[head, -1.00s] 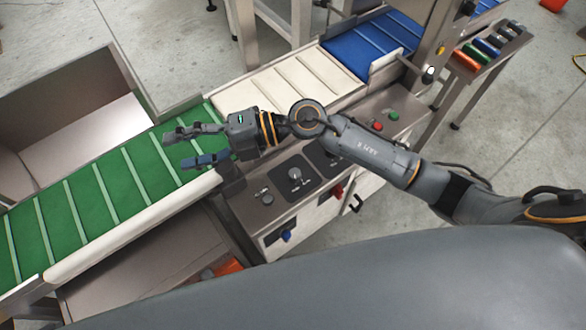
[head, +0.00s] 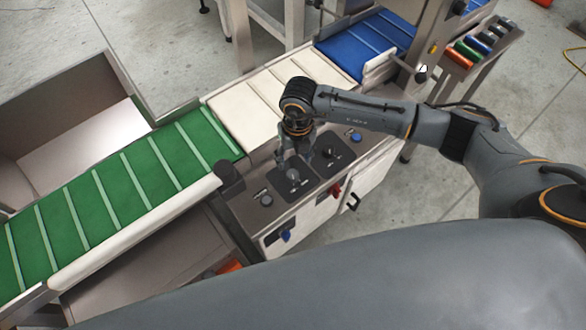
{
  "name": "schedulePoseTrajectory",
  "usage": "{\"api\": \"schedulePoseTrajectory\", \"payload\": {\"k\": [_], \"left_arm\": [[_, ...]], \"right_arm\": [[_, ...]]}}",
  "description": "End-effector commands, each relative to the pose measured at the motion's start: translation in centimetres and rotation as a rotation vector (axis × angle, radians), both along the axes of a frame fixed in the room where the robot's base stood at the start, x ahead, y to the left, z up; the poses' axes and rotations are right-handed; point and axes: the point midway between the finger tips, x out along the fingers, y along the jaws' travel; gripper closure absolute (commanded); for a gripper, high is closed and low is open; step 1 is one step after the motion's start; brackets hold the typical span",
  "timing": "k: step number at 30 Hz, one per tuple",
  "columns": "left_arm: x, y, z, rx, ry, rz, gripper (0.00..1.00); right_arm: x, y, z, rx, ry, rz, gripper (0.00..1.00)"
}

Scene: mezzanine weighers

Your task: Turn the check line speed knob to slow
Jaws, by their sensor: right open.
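The control panel (head: 240,212) of the weigher carries a round grey knob (head: 292,175) on a dark square plate, and a second dark knob (head: 328,152) on a similar plate to its right. The labels are too small to read, so I cannot tell which is the check line speed knob or its setting. My right gripper (head: 294,161) points down over the panel, fingers apart and empty, just above the grey knob. I cannot tell whether it touches the knob. My left gripper is out of view.
A small round control (head: 266,200) and a blue button (head: 356,137) sit on the same panel. Blue (head: 286,236) and red (head: 336,189) handles stick out of its front. Behind lie the green belt (head: 130,190), a cream belt (head: 250,105) and a blue belt (head: 360,45).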

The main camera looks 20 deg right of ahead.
Motion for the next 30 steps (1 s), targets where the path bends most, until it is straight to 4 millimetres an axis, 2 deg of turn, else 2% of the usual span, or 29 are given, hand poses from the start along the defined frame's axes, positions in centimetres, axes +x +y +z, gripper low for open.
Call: {"api": "schedulePoseTrajectory", "payload": {"k": [6, 10, 15, 23, 24, 26, 30], "left_arm": [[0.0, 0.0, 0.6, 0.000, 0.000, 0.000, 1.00], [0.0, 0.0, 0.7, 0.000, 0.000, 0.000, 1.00], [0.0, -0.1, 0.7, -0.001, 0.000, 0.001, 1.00], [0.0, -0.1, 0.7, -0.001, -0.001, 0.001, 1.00], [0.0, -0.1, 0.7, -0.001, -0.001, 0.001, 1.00], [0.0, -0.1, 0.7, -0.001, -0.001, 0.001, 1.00], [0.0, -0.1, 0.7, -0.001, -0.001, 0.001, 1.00]], "right_arm": [[-0.1, 0.3, -4.3, 0.001, 0.003, 0.001, 0.43], [0.0, 0.4, -6.1, 0.002, 0.001, 0.000, 0.43], [0.0, 0.4, -7.2, 0.003, -0.001, 0.002, 0.43], [0.0, 0.4, -7.4, 0.003, -0.001, 0.002, 0.43], [0.0, 0.4, -7.4, 0.003, -0.001, 0.002, 0.45], [0.0, 0.4, -7.4, 0.003, -0.001, 0.002, 0.57], [0.0, 0.4, -7.3, 0.003, -0.001, 0.002, 0.86]]}}
